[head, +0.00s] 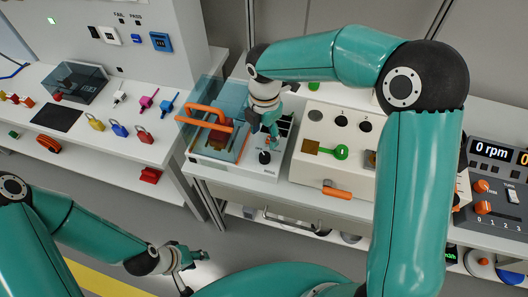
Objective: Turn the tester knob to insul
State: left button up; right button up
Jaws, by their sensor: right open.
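The tester is a pale box (208,166) on the bench left of centre, with an orange handle and a clear bluish cover. A small black knob (264,157) sits on its front right part. The small print by the knob is too fine to read, so its setting cannot be told. My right gripper (271,133) points down over the tester, just behind the knob in the picture. It is open, and it hides part of the panel. Whether it touches anything cannot be told. My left gripper (192,270) is open and empty, low in front of the benches.
A cream panel (312,172) with a green key-like part and an orange lever stands right of the tester. A grey control unit (490,185) reads 0 rpm at the far right. Coloured padlocks (119,129) lie on the left bench. The floor in front is clear.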

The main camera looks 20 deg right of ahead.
aim_at(264, 156)
notch_tip(264, 156, down, 10)
jog(key=shift+s+f+p, duration=0.1)
jog(key=shift+p, duration=0.2)
grip_shut()
dwell(0.4)
